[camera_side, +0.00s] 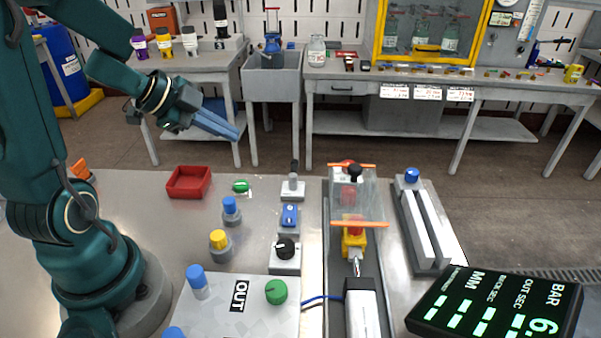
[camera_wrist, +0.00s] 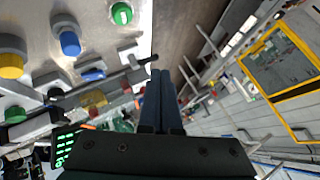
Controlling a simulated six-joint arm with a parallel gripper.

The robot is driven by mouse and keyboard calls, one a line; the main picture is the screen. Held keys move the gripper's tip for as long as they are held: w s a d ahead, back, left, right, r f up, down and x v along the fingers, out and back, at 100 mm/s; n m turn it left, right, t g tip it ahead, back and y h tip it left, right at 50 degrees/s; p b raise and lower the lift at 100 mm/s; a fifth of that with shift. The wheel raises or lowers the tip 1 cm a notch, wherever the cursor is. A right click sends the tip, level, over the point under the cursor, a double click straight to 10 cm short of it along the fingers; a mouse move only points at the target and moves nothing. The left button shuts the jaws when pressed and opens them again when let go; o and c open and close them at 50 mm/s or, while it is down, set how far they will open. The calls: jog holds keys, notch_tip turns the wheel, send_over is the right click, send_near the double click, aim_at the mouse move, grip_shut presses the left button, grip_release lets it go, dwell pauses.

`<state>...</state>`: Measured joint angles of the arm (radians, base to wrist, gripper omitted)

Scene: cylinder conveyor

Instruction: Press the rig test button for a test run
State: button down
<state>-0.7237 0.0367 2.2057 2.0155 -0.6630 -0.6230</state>
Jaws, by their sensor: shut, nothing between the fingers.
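Several controls stand on the bench, and I cannot read which one is the rig test button. A small green button with a white mark (camera_side: 240,186) sits near the bench's back edge; it also shows at the top of the wrist view (camera_wrist: 122,13). A blue rectangular control (camera_side: 290,215) sits right of it, also in the wrist view (camera_wrist: 93,75). A blue round button (camera_side: 230,204) and a yellow round button (camera_side: 218,239) stand on grey bases nearer the front. My gripper (camera_side: 236,134) is shut and empty, in the air above and behind the bench's back edge, apart from all controls.
A lever (camera_side: 293,181) and a black knob (camera_side: 286,248) flank the blue control. A red tray (camera_side: 189,182) lies at the left. A clear guard (camera_side: 369,198) with orange edges stands over the conveyor. A display (camera_side: 497,300) is at front right.

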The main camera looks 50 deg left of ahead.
aim_at(235, 185)
jog(key=shift+f, duration=4.4)
jog(key=shift+f, duration=0.4)
